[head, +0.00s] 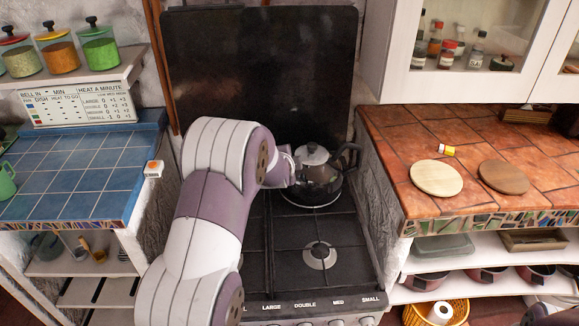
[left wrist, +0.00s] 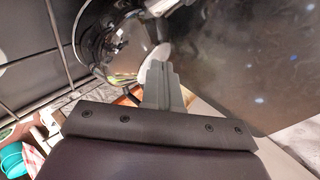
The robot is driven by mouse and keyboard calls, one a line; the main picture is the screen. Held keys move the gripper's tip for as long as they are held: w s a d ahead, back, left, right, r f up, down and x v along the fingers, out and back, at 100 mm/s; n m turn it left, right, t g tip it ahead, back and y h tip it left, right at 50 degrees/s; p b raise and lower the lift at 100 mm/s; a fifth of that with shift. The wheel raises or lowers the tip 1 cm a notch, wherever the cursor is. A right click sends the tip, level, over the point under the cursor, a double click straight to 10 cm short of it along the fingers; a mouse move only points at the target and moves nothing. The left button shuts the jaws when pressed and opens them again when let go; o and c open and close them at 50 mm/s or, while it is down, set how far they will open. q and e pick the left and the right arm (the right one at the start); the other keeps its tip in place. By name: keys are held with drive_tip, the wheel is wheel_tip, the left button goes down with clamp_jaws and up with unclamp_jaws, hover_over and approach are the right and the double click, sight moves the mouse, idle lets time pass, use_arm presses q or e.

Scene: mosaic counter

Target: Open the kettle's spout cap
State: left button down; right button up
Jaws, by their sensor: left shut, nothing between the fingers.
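The kettle (head: 316,167) is a shiny metal pot with a pale lid and a dark handle on its right, standing on the back right burner. In the left wrist view, its round body (left wrist: 115,45) fills the upper left. My left gripper (head: 287,165) is at the kettle's left side, largely hidden behind my wrist. In the left wrist view, the gripper (left wrist: 160,72) has its grey fingers together, empty. The fingertips overlap a small pale piece (left wrist: 155,58) beside the kettle, perhaps its spout or cap. I cannot tell whether they touch or whether the cap is open. My right gripper is out of view.
A dark panel (head: 262,75) rises behind the black stove (head: 345,275). A tiled counter (head: 390,160) with two round boards (head: 436,178) lies to the right. A blue tiled counter (head: 85,170) lies to the left. The front burners are clear.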

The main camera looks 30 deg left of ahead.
use_arm(q)
drive_tip(key=s+d+f+n+g+h, duration=0.1)
drive_tip(key=s+d+n+g, duration=0.2)
drive_tip(key=s, duration=0.7)
drive_tip(key=s+d+f+n+g+h, duration=0.1)
drive_tip(key=s+d+n+g, duration=0.2)
drive_tip(key=s+d, duration=0.5)
drive_tip(key=s+d+f+n+g+h, duration=0.1)
drive_tip(key=s+d+n+g, duration=0.2)
drive_tip(key=s, duration=0.9)
drive_tip(key=d+n, duration=0.2)
drive_tip(key=shift+s+d+f+h, duration=0.2)
drive_tip(key=shift+s+d+h, duration=0.15)
drive_tip(key=shift+d+h, duration=0.05)
